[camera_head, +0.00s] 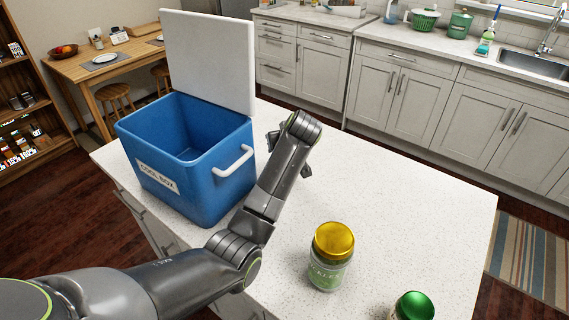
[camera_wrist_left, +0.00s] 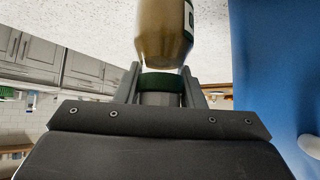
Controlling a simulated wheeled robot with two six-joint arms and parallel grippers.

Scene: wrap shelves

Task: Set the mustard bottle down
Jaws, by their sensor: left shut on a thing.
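My left gripper (camera_wrist_left: 165,82) is shut on the green cap of the mustard bottle (camera_wrist_left: 162,35). The bottle has a murky yellow-brown body with part of a label at its edge. Its body runs from the fingers out of the top of the left wrist view, where the white counter shows. Its base is out of frame, so I cannot tell whether it touches the counter. In the head view my left arm reaches over the counter just right of the cool box; its wrist hides most of the gripper and the bottle. My right gripper is not in view.
The blue cool box (camera_head: 213,195) stands open on the white counter (camera_head: 405,205), its lid (camera_head: 208,58) raised. A gold-lidded jar (camera_head: 331,258) stands near the front, with a green-lidded container (camera_head: 413,306) to its right. The counter's right and back areas are clear.

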